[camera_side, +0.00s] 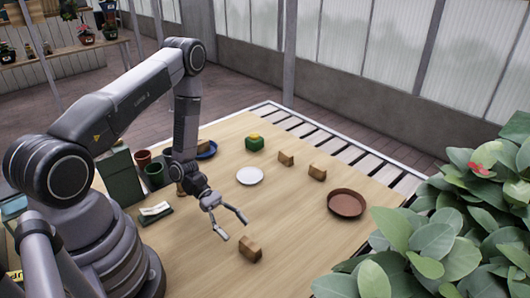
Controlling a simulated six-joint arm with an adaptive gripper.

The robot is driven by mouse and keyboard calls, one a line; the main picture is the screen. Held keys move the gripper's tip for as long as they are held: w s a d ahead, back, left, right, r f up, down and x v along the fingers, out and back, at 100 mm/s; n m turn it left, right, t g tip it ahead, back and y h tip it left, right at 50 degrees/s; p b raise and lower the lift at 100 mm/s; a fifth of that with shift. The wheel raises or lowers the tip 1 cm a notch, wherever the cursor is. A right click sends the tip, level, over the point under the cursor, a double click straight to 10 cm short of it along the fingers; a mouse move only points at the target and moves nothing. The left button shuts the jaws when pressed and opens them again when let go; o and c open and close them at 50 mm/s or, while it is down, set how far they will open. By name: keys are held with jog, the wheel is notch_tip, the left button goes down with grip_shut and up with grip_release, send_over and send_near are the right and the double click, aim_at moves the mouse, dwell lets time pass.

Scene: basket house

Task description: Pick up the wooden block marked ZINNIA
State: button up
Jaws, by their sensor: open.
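Several wooden blocks are in view, and no marking on them is readable, so I cannot tell which is ZINNIA. One block (250,248) lies near the front of the table, just beyond my gripper's fingertips. Two more, a block (286,158) and another block (317,172), sit apart toward the back right. A similar brown piece lies in a blue dish (210,153) at the back left, partly hidden by my arm. My gripper (233,227) is open and empty, its fingers spread and pointing toward the front block without visibly touching it.
A white plate (250,176) lies mid-table and a brown round dish (346,204) at the right. Pots and a dark green box (121,178) stand left. Leafy plants (440,235) crowd the right front.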

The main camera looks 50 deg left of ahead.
aim_at(243, 239)
jog(key=shift+x, duration=3.1)
jog(key=shift+s+f, duration=0.1)
jog(key=c, duration=1)
jog(key=shift+o, duration=0.2)
